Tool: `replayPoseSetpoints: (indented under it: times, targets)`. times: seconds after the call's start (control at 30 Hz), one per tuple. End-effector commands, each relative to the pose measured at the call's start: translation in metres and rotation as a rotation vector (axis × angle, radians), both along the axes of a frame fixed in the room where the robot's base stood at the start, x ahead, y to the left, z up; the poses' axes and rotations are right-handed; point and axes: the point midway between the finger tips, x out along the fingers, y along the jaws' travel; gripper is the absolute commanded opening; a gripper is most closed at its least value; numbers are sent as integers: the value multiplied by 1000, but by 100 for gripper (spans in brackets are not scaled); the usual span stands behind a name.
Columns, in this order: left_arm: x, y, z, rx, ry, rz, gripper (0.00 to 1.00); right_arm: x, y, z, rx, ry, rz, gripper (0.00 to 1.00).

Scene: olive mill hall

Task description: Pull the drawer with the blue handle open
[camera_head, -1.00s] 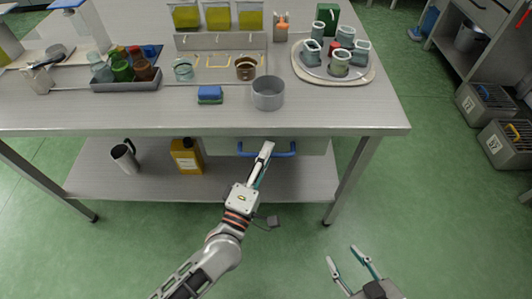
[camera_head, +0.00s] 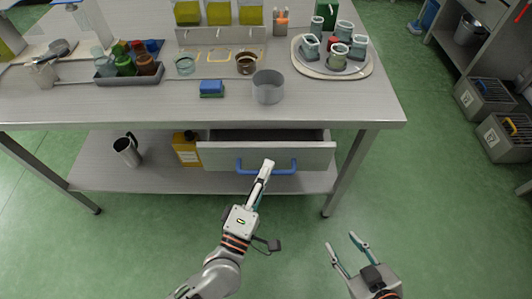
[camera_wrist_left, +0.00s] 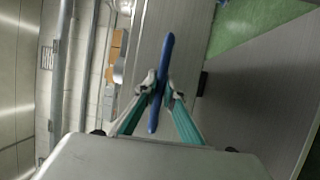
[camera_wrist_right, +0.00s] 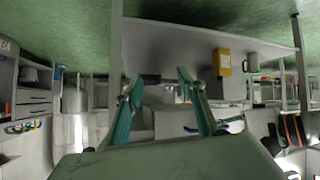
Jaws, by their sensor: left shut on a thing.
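The grey drawer (camera_head: 222,157) hangs under the table top and stands partly open, with its dark inside showing behind the front panel. Its blue handle (camera_head: 284,171) runs across the front. My left gripper (camera_head: 267,166) is shut on the blue handle near its middle. In the left wrist view the fingers (camera_wrist_left: 160,91) close around the blue bar (camera_wrist_left: 168,52) from both sides. My right gripper (camera_head: 342,250) is open and empty, low in front of the table on the right. Its spread fingers also show in the right wrist view (camera_wrist_right: 157,88).
The table top (camera_head: 330,108) carries a grey pot (camera_head: 268,92), a blue sponge (camera_head: 211,86), a bottle tray (camera_head: 128,80) and a round tray of jars (camera_head: 300,68). A yellow canister (camera_head: 186,148) and a metal jug (camera_head: 126,152) stand on the lower shelf. The floor in front is clear.

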Motion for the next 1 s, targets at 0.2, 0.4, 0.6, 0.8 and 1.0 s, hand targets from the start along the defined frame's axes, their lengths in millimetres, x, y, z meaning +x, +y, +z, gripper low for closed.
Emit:
replayPoseSetpoints:
  times: [0.2,0.4,0.6,0.8,1.0]
  targets:
    - [-62,0,0,2,1,-2,0,-3,-3,-1,-3,7,-6,40]
    - [-110,0,-1,-1,4,-1,0,-9,-4,-4,-5,19,-9,40]
    - [-145,0,-1,1,2,0,0,-10,-4,-5,-5,21,-10,40]
    - [-163,0,0,0,0,1,0,-8,-4,-4,-5,18,-10,40]
    - [-169,0,0,0,0,0,0,-4,-4,-2,-5,11,-10,40]
